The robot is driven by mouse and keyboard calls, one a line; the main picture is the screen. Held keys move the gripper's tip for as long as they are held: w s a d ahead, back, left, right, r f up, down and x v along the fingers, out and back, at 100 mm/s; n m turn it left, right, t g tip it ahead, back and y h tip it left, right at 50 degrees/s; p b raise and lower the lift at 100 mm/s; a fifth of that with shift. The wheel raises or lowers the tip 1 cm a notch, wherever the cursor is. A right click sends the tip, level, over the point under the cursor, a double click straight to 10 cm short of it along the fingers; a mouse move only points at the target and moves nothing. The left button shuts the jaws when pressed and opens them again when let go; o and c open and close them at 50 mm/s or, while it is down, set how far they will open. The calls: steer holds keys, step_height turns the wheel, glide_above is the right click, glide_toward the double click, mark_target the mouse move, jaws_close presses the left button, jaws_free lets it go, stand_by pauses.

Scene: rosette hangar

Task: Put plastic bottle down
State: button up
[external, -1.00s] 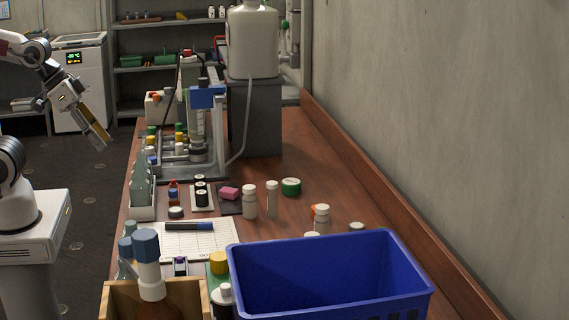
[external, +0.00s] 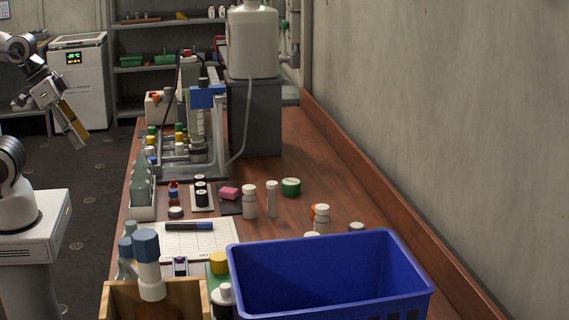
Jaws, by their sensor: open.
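My gripper (external: 78,138) hangs at the left, over the floor and clear of the bench. It is open, and no bottle shows in it. Several bottles could be the plastic bottle, and I cannot tell which one it is. A white-capped bottle (external: 249,204) stands upright mid-bench beside a slim capped vial (external: 272,200). Another white-capped bottle (external: 321,222) stands behind the blue crate (external: 331,265). A large white jug (external: 252,42) stands on a dark box at the back.
A wooden box (external: 190,293) with a blue-capped bottle (external: 146,247) stands at the front left. A stand with a blue clamp (external: 207,97) rises behind several small vials. A white sheet (external: 190,243) carries a marker. Some bare bench shows right of the green-lidded jar (external: 291,187).

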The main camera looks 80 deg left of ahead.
steer(key=w+f+n+t, duration=0.1)
steer(key=w+f+t, duration=0.3)
steer(key=w, duration=1.1)
steer(key=w+f+t, duration=0.1)
steer(key=w+f, duration=0.4)
steer(key=w, duration=1)
steer(key=t+y, duration=0.1)
steer(key=t, duration=0.1)
glide_toward(250, 202)
steer(key=w+a+r, duration=0.1)
steer(key=a, duration=0.1)
steer(key=shift+w+a+f+t+y, duration=0.25)
steer(key=shift+w+f+t+y, duration=0.1)
steer(key=shift+f+t, duration=0.1)
steer(key=shift+w+a+f+n, duration=0.15)
steer(key=shift+w+f, duration=0.1)
steer(key=shift+w, duration=0.35)
steer(key=shift+w+f+n, duration=0.15)
steer(key=shift+w+f, duration=0.1)
steer(key=shift+w, duration=0.35)
